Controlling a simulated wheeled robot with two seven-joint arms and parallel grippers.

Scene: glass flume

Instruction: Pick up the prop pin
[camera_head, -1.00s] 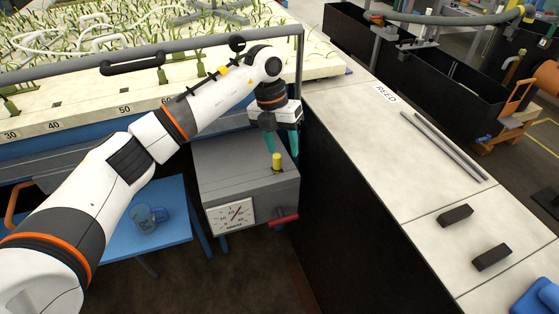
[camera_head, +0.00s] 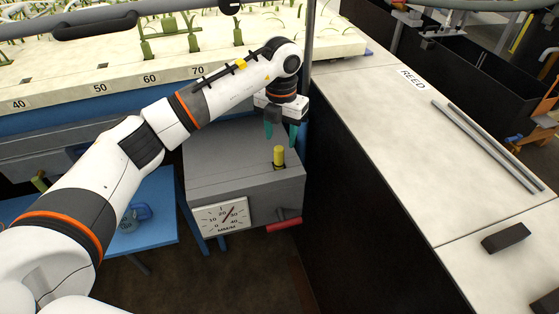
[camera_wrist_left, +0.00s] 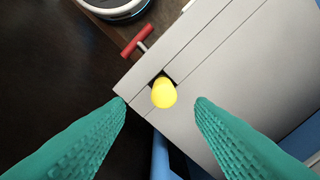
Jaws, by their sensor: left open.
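The prop pin (camera_head: 279,156) is a short yellow cylinder standing upright in the top of a grey box (camera_head: 215,160), near its right edge. In the left wrist view the yellow pin (camera_wrist_left: 163,92) rises from a dark slot in the grey box top (camera_wrist_left: 205,60). My left gripper (camera_head: 281,138) has green fingers pointing down, just above and behind the pin. In the left wrist view its open fingers (camera_wrist_left: 160,100) show on either side of the pin, with clear gaps and no contact visible. My right gripper is not in view.
The box front carries a dial (camera_head: 222,217) and a red handle (camera_head: 284,224). A pale bench (camera_head: 400,130) with grey rods (camera_head: 488,145) and a dark block (camera_head: 506,237) lies to the right. A planted bed (camera_head: 120,75) is behind. A blue table (camera_head: 150,235) stands at left.

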